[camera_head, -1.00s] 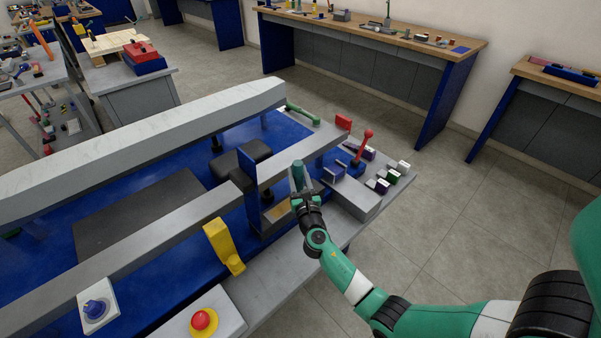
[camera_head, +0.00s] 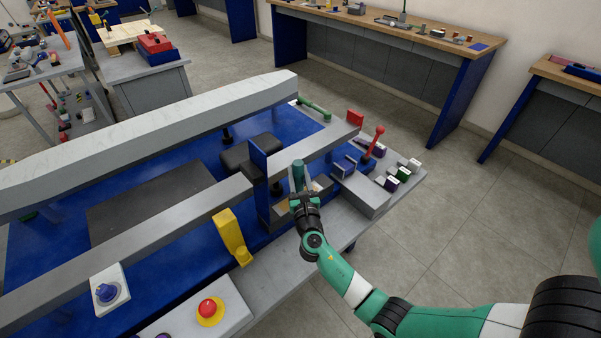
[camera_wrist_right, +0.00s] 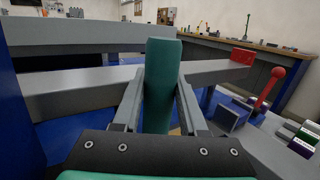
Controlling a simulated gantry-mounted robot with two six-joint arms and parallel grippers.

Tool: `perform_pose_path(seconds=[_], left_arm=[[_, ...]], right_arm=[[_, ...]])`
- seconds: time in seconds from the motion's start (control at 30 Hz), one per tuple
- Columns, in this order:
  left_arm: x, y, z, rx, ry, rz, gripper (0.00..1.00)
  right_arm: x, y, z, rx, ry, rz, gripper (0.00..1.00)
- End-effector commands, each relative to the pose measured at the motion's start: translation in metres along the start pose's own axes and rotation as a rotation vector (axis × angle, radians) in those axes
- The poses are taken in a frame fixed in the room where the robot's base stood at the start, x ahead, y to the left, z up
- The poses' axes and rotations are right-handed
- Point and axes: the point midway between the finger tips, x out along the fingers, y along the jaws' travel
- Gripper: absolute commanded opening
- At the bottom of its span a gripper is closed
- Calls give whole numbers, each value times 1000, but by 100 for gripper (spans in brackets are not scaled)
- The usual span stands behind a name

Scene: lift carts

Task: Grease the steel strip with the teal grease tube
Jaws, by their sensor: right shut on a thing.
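The teal grease tube (camera_head: 298,176) stands nearly upright in my right gripper (camera_head: 303,196), which is shut on it. In the right wrist view the tube (camera_wrist_right: 161,85) rises between the two grey fingers (camera_wrist_right: 162,108). Beyond it runs a long grey steel bar (camera_head: 185,203), ending near a red block (camera_head: 355,119). The tube hides part of this bar in the wrist view; I cannot tell whether they touch. A thicker pale beam (camera_head: 150,135) runs behind. I cannot tell for sure which piece is the steel strip. My left gripper is not in view.
A red lever (camera_head: 374,142) and several small blocks stand right of the gripper. A yellow bracket (camera_head: 232,237), a red button (camera_head: 208,307) and a blue knob (camera_head: 107,292) are at the front left. A blue upright plate (camera_head: 259,165) is close left of the tube. The floor at right is clear.

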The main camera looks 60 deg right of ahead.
Motion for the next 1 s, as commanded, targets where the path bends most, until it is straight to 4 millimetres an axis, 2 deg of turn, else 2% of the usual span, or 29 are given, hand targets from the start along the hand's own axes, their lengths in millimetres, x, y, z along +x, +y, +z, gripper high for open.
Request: perform_pose_path(seconds=[0.27, 0.67, 1.0], left_arm=[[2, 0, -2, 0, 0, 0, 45], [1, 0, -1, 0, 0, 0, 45], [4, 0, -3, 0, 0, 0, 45]], right_arm=[[-7, 12, 2, 1, 2, 2, 0], [-7, 12, 1, 1, 1, 1, 0], [1, -1, 2, 0, 1, 0, 0]])
